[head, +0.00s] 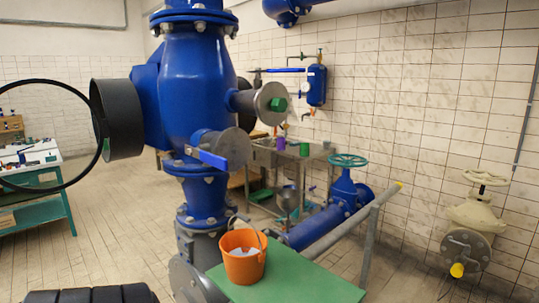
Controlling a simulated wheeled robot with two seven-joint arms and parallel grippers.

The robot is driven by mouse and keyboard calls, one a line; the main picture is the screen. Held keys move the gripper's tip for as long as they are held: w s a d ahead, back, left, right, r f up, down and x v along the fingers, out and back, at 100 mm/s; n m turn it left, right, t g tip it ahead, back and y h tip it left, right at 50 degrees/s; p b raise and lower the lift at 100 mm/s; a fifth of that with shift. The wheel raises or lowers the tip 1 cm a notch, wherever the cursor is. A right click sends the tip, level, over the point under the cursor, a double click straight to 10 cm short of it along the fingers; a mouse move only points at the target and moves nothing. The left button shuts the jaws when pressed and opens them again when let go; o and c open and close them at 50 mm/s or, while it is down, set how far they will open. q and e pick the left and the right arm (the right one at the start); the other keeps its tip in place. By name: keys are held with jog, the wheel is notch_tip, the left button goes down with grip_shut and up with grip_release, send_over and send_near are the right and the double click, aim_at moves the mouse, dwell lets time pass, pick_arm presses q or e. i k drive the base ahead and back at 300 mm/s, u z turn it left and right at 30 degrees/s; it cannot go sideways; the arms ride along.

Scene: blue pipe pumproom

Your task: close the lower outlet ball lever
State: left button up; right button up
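A blue lever (213,159) sticks out, nearly level, at the grey round flange (229,147) on the lower front of the big blue pump body (197,75). Another blue lever (285,70) lies level at the wall pipework, left of a small blue tank (317,85). A short pipe with small fittings (305,114) hangs below that tank; their details are too small to tell. I cannot tell for sure which of these is the lower outlet ball lever. Neither of my grippers is in view.
An orange bucket (243,256) stands on a green bench top (290,277) before the pump. A sloping grey rail (340,222) and a green-handwheel valve (347,161) stand right of it. A metal table (268,150) is behind.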

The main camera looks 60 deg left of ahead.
aim_at(221, 163)
jog(key=i, duration=0.85)
jog(key=u, duration=3.05)
jog(key=i, duration=0.5)
